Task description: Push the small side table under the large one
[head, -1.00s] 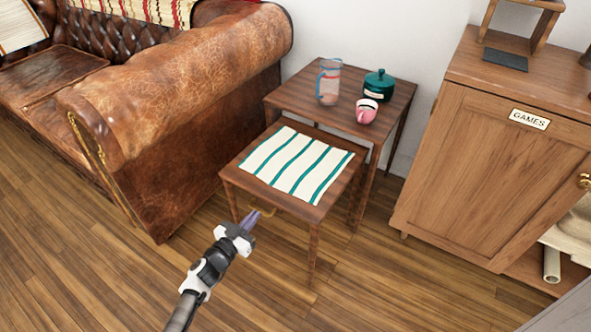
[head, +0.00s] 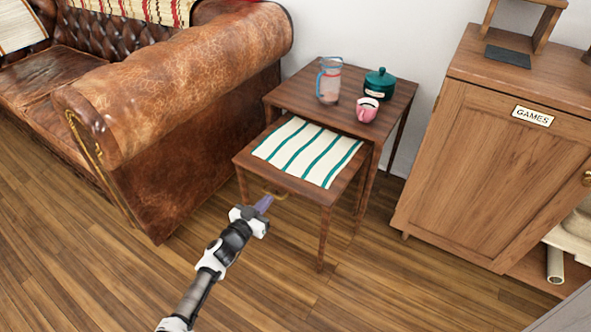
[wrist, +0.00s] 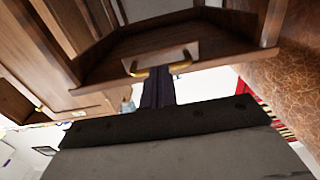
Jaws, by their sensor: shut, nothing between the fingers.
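The small side table (head: 300,188) is dark wood with a cream and teal striped cloth (head: 308,152) on top. Its back part is under the top of the large side table (head: 388,127); its front part sticks out. My gripper (head: 266,203) is shut and empty at the small table's front edge, beside its brass handle (head: 278,194). In the wrist view, the fingers (wrist: 158,90) point at the table's edge close to the brass handle (wrist: 160,66). I cannot tell whether they touch the table.
The large table carries a glass pitcher (head: 329,82), a teal lidded pot (head: 379,85) and a pink cup (head: 367,110). A brown leather sofa (head: 180,100) stands close on the left. A wooden cabinet (head: 490,160) stands on the right. The floor in front is clear.

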